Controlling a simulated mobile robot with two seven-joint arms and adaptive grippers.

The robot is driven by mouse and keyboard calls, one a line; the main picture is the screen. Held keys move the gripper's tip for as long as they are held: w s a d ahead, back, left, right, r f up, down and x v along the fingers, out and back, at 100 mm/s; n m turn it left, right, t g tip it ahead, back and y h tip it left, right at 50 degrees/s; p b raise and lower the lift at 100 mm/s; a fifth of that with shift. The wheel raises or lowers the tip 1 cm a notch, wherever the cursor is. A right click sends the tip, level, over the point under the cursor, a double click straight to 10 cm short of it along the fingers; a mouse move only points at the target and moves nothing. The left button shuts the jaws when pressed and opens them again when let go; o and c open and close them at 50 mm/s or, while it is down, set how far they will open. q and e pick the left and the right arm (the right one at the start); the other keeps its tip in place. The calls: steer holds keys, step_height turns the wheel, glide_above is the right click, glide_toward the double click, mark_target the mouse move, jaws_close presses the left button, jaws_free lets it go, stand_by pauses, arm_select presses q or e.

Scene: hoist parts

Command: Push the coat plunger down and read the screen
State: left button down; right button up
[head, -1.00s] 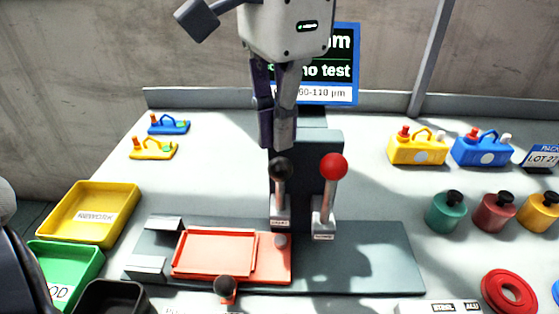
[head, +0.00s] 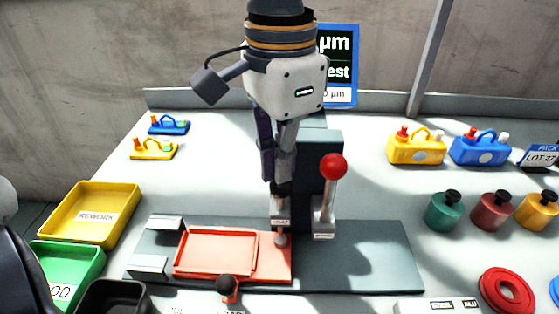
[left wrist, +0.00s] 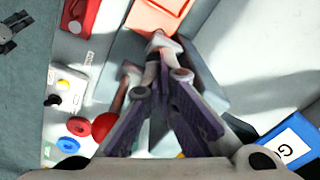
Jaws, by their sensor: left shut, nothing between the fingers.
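The label on this plunger's foot (head: 280,222) is too small to read surely. The lever with the red knob (head: 333,167) stands upright just to the right; the red knob also shows in the left wrist view (left wrist: 104,126). The screen (head: 342,68) behind is partly hidden by my gripper; "µm", "est" and "0 µm" show.
An orange-red tray plate (head: 215,272) lies on the grey base plate (head: 370,260). A yellow REWORK bin (head: 75,232) and a green bin (head: 60,268) stand left. Coloured pots (head: 444,212) and yellow and blue units (head: 417,150) stand right.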

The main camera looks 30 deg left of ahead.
arm_select(q)
steer(key=shift+f, duration=0.7)
steer(key=shift+f+p, duration=0.2)
steer(key=shift+p, duration=0.1)
arm_select(e)
steer(key=shift+w+r, duration=0.4)
arm_select(q)
step_height(320, 180, up, 3)
steer(key=shift+r+p, duration=0.2)
steer(key=shift+p, duration=0.35)
steer(key=shift+r, duration=1.9)
arm_select(e)
steer(key=shift+w+r+t, duration=0.4)
steer(key=shift+w+r, duration=0.1)
steer(key=shift+w, duration=0.05)
